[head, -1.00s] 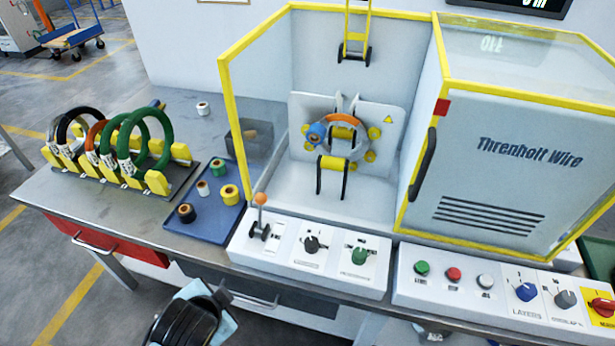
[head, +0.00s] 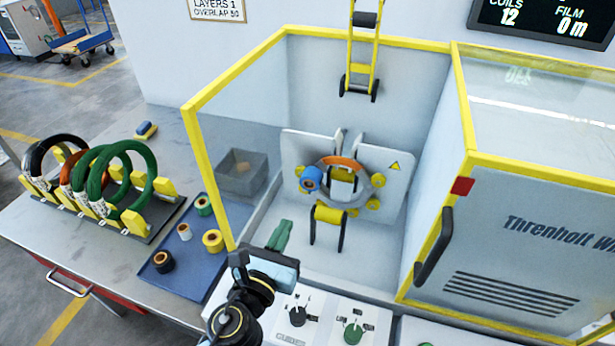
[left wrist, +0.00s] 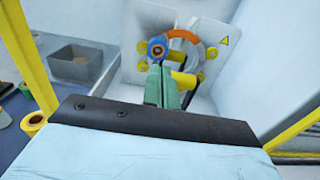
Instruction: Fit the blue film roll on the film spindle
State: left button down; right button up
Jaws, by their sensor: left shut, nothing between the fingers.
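My left gripper (head: 284,226) has green fingers, shut and empty, at the bay's front, below and left of the roll. In the left wrist view the fingertips (left wrist: 163,70) appear just under the roll; any gap is hard to judge. My right gripper is out of view.
A blue tray (head: 190,262) with several other rolls lies left of the bay. A rack of coils (head: 110,210) stands farther left. A yellow frame post (head: 208,175) edges the bay. A grey bin (head: 243,173) stands behind it.

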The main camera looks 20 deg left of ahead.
pick_arm(q)
jog(key=p, duration=0.1)
send_near(311, 178)
jog(key=w, duration=0.6)
jog(key=shift+w+a+r, duration=0.15)
jog(key=shift+w+a, duration=0.05)
jog(key=shift+w, duration=0.2)
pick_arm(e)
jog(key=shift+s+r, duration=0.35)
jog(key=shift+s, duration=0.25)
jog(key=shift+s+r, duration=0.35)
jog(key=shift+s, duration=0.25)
pick_arm(q)
jog(key=shift+a, duration=0.1)
